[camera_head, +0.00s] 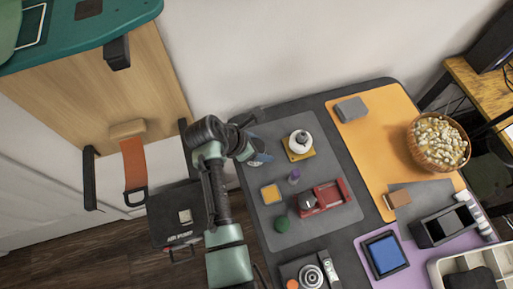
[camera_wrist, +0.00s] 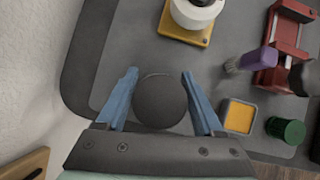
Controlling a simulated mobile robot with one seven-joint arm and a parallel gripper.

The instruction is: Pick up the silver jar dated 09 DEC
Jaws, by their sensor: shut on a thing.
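My gripper (camera_wrist: 160,98) has its two blue fingers on either side of a round thing with a dark grey top (camera_wrist: 160,101), and is shut on it. Only its top shows, so its side, colour and any date are hidden; I cannot tell whether it is the silver jar dated 09 DEC. In the head view my gripper (camera_head: 259,158) is over the left part of the grey mat (camera_head: 335,150), and my arm hides part of that spot. No 09 DEC label is readable in either view.
To the right are a white round item on a yellow base (camera_head: 299,145), a purple-handled brush (camera_head: 294,177), a red holder (camera_head: 327,196), a yellow square dish (camera_head: 271,194) and a green round thing (camera_head: 282,224). A popcorn bowl (camera_head: 438,143) stands far right. A wall borders the table.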

